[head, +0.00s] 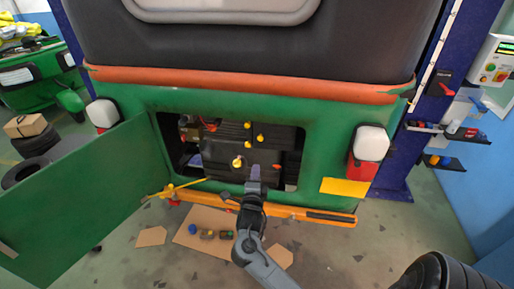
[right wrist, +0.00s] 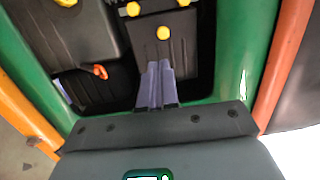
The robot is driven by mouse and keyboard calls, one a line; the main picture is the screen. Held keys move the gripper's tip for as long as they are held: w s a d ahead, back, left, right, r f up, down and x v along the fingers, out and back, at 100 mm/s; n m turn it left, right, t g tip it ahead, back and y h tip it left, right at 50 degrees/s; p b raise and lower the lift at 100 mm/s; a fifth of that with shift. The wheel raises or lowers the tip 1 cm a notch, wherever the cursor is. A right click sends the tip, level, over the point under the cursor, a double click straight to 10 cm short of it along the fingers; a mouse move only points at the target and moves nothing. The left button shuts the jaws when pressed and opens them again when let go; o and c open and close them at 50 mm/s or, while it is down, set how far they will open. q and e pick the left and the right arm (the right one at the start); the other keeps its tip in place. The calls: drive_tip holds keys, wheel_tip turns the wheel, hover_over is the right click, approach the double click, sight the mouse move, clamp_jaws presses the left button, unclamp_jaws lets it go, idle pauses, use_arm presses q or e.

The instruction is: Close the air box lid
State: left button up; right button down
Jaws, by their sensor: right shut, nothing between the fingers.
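Inside the open rear bay of the green rickshaw are dark, box-like parts (head: 215,157) with several yellow knobs and a red lever (head: 277,167). They also fill the right wrist view (right wrist: 60,35), where the red lever (right wrist: 100,71) and yellow knobs (right wrist: 163,33) show close up. I cannot tell for sure which dark panel is the air box lid, or how far it stands open. My right gripper (head: 254,176) is at the bay opening, pointing in, in front of the dark parts. Its fingers (right wrist: 158,85) are together and empty. My left gripper is not in view.
The green bay door (head: 90,190) stands swung open at left. An orange bumper (head: 300,213) runs below the bay, with a green frame around it. Cardboard (head: 200,228) with small parts lies on the floor. A blue post (head: 395,175) stands at right.

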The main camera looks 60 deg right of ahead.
drive_tip(key=p, duration=0.3)
approach(260, 140)
drive_tip(key=x, duration=0.5)
drive_tip(key=shift+r, duration=0.15)
drive_tip(key=shift+x, duration=0.8)
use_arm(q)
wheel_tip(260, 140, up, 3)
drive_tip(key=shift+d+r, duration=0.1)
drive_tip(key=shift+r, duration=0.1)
use_arm(e)
drive_tip(key=shift+d, duration=0.15)
drive_tip(key=w+d+f+b, duration=0.1)
drive_tip(key=b, duration=0.1)
drive_tip(key=shift+d+b, duration=0.1)
drive_tip(key=shift+b, duration=0.2)
drive_tip(key=shift+s, duration=0.1)
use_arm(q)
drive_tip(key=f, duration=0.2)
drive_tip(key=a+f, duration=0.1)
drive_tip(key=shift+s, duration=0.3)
